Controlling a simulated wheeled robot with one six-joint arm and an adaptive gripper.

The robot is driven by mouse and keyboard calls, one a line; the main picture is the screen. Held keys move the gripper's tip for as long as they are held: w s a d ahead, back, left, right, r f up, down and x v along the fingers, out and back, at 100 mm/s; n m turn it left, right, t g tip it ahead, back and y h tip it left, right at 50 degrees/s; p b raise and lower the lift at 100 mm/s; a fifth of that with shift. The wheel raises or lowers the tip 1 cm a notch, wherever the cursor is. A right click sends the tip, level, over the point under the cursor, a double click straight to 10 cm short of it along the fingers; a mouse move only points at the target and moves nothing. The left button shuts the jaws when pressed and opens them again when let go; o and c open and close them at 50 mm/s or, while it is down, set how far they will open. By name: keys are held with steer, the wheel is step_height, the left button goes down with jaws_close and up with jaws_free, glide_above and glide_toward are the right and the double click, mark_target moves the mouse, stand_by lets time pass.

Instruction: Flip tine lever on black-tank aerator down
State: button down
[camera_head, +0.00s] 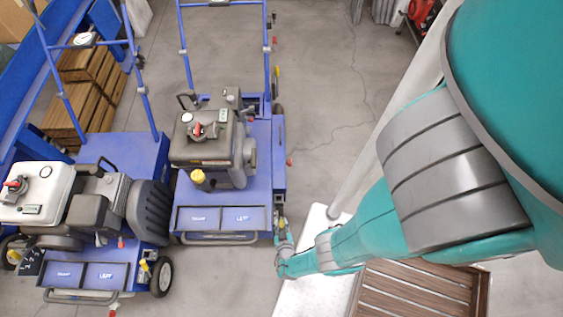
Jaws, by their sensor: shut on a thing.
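The black-tank aerator (230,196) stands in the middle left, a blue machine with a dark tank (196,145) on its engine. Its tine lever (284,237), with a little yellow showing, is at the front right corner of the deck. My gripper (282,226) is at that corner, reached by my teal arm from the right. It is shut on the lever. The fingers are small here and cover most of the lever, so its exact angle cannot be told.
A white-tank aerator (38,192) stands close on the left, with its own yellow-gripped lever (145,267). A pale surface (312,224) and a slatted wooden crate (420,290) are below my arm. Timber (88,75) lies behind left. Open floor (320,90) is right of the black-tank machine.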

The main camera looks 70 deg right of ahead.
steer(key=shift+f, duration=0.1)
steer(key=c, duration=1)
jaws_free()
steer(key=shift+o, duration=0.2)
steer(key=shift+a, duration=0.15)
steer(key=v, duration=0.7)
steer(key=shift+s, duration=0.15)
